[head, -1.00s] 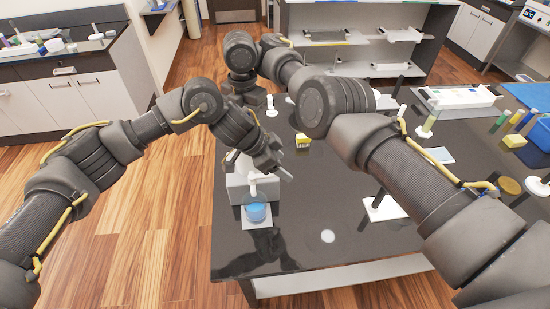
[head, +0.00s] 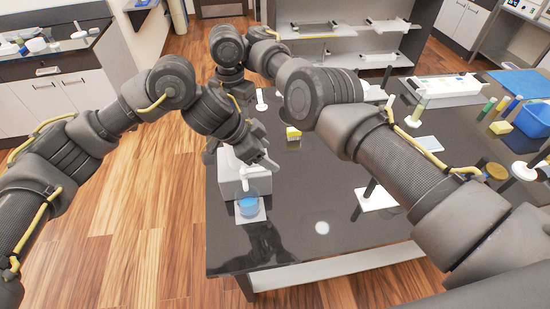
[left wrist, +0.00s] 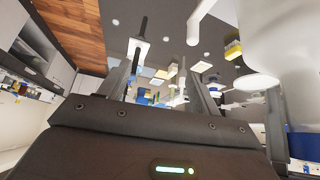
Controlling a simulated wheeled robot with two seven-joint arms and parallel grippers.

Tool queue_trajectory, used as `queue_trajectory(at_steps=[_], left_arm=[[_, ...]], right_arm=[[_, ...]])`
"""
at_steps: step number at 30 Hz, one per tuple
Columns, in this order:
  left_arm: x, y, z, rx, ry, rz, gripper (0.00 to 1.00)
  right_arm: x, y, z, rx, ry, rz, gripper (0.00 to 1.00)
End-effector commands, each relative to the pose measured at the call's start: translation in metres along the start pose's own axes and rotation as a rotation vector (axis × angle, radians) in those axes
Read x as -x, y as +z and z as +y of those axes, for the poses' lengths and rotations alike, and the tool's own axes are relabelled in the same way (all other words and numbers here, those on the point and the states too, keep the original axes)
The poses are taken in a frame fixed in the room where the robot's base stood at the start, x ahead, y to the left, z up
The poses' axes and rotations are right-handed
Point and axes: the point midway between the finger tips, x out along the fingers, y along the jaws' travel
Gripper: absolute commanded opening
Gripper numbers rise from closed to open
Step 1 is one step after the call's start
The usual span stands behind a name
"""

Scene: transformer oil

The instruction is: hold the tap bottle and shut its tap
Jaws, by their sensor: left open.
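The white tap bottle (head: 229,160) stands on a pale grey block (head: 231,185) near the table's left edge; my left arm hides much of it. Its white tap spout (head: 244,178) points down over a glass beaker (head: 249,205) of blue liquid. My left gripper (head: 264,161) is open beside the bottle's upper right, in front of it. In the left wrist view the open fingers (left wrist: 160,88) have nothing visible between them up close, and the large white bottle (left wrist: 292,55) lies to their right. My right arm reaches behind the left one; its gripper is mostly hidden. The tap's setting is unclear.
The beaker stands on a white tile (head: 250,214) near the front-left corner of the black table (head: 290,235). A small yellow box (head: 293,133) and a stand with a white base (head: 376,198) are to the right. The table's middle is mostly clear.

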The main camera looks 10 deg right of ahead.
Motion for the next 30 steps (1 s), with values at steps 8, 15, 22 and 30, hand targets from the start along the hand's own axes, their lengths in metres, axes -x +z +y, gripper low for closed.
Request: queue_trajectory(at_steps=[8,15,22,30], left_arm=[[0.052,0.0,0.0,0.0,-0.001,0.001,0.64],[0.067,0.001,0.001,0.002,0.001,0.0,0.64],[0.068,0.0,0.001,0.002,0.001,0.0,0.64],[0.068,0.0,0.0,0.001,0.001,0.0,0.64]], right_arm=[[-0.001,0.0,0.0,0.0,-0.002,0.001,0.13],[-0.001,0.0,0.0,0.0,-0.001,0.001,0.13],[-0.001,0.0,0.0,0.0,-0.001,0.001,0.13],[0.0,0.0,0.0,0.0,-0.001,0.0,0.61]])
